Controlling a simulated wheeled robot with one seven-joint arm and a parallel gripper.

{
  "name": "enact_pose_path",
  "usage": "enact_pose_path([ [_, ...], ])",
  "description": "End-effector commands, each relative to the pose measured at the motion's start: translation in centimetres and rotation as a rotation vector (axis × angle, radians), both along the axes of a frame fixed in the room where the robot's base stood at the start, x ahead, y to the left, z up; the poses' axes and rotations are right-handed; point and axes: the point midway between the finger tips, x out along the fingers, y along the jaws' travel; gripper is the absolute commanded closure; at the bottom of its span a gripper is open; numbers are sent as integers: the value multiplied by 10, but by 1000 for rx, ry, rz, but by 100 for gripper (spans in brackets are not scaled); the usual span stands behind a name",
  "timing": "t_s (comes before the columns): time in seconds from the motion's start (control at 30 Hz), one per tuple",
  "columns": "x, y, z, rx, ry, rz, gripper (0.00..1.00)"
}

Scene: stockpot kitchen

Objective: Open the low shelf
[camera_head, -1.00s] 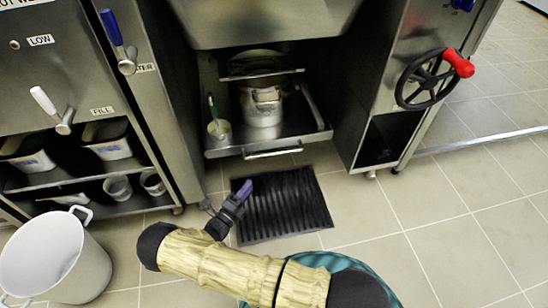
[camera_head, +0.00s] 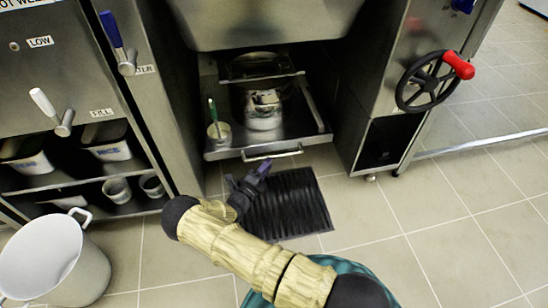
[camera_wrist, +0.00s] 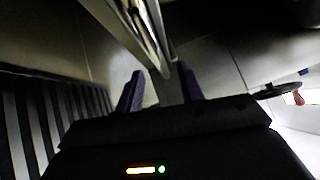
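The low shelf (camera_head: 222,149) is a metal pull-out tray under the large steel unit. It holds a shiny pot (camera_head: 262,108) and a small cup with a green-handled tool (camera_head: 218,130). Its bar handle (camera_head: 285,154) runs along the front edge. My gripper (camera_head: 262,166) is just in front of and below the handle, near its left part. In the wrist view my gripper (camera_wrist: 160,75) has its two purple fingers apart, with a metal bar or edge (camera_wrist: 150,35) ahead between them in the picture. I cannot tell whether they touch it.
A black ribbed mat (camera_head: 290,205) lies on the tiled floor below the shelf. A large white pot (camera_head: 60,262) stands at lower left, beside a cabinet with cups (camera_head: 118,189). A cabinet with a red-knobbed wheel (camera_head: 428,82) stands right. Floor at right is clear.

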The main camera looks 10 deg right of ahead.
Motion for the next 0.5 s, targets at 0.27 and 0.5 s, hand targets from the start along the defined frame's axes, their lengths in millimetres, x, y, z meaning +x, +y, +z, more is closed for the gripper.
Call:
enact_pose_path([
  [0.27, 31, -31, 4, 2, 0, -2, 62],
  [0.5, 38, -38, 7, 1, 0, 1, 62],
])
